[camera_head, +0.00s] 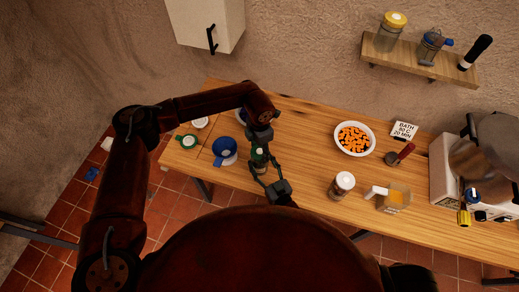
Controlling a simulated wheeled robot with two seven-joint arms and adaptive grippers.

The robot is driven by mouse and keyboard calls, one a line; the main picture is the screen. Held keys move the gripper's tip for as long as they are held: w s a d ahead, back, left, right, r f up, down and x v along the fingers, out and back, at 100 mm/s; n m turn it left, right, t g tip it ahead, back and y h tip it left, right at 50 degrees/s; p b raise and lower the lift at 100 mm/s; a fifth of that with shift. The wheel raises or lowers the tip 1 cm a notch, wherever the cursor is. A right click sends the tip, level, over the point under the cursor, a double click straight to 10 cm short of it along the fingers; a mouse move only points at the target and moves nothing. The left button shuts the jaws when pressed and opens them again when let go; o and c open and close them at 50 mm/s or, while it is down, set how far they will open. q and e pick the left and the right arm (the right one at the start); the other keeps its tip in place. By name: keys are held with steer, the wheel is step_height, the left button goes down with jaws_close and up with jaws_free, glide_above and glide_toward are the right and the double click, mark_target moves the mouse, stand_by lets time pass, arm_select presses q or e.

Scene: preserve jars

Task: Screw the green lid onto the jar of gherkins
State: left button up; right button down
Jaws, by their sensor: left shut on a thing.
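My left gripper (260,151) points down from above near the table's front edge. It is shut on a green thing, which looks like the green lid (259,154), at the top of a small pale glass jar (260,168). This looks like the jar of gherkins; its contents are too small to make out. The gripper hides part of both, and I cannot tell whether the lid sits level on the rim. My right gripper (277,187) seems to be the dark shape close at the jar's front right; its fingers are unclear.
A pot (484,155) stands right.

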arm_select(q)
steer(key=m, duration=0.3)
arm_select(e)
steer(key=shift+d, duration=0.1)
arm_select(q)
steer(key=o, duration=1.4)
steer(key=shift+c, duration=0.2)
step_height(320, 180, up, 12)
arm_select(e)
steer(key=c, duration=0.7)
jaws_free()
steer(key=shift+o, duration=0.2)
